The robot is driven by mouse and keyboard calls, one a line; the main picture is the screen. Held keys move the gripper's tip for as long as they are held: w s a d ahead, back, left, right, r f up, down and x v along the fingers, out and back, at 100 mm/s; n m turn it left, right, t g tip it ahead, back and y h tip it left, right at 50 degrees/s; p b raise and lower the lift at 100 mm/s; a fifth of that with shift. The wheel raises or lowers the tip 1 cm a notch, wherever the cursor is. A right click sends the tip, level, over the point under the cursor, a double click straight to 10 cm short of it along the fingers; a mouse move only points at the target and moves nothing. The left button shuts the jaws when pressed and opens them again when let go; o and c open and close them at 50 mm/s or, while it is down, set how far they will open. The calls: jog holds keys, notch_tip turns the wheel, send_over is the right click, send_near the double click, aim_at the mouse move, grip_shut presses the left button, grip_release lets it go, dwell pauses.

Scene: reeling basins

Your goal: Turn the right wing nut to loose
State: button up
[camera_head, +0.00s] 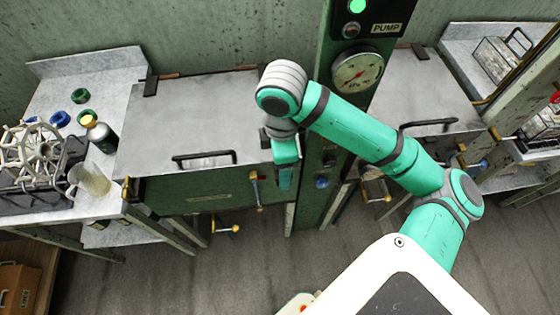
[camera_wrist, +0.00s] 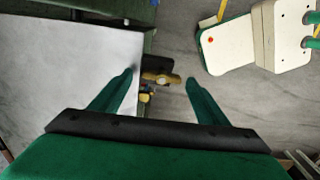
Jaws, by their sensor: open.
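The right wing nut (camera_wrist: 162,78) is a small brass piece on a dark bracket, just off the edge of the pale grey lid (camera_wrist: 70,70) in the wrist view. My gripper (camera_wrist: 160,77) is open, and the nut appears between its two fingertips. I cannot tell how far the fingers are above it; no contact shows. In the head view my gripper (camera_head: 287,180) points down by the front right corner of the left basin's lid (camera_head: 190,125), and my wrist hides the nut there. The left wing nut (camera_head: 128,188) is at the lid's front left corner.
A green post (camera_head: 325,200) with a gauge (camera_head: 357,71) stands close right of my gripper. The lid has a black handle (camera_head: 204,158). A lever (camera_head: 256,190) hangs on the basin's front. A bench at left holds a reel (camera_head: 35,150) and a jug (camera_head: 90,180).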

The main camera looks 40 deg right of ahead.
jog(key=shift+r, duration=0.1)
jog(key=shift+s+d+r, duration=0.1)
jog(key=shift+d+r, duration=0.1)
jog(key=shift+r, duration=0.05)
notch_tip(320, 180, up, 10)
jog(key=shift+a, duration=0.2)
jog(key=shift+w, duration=0.2)
dwell(0.4)
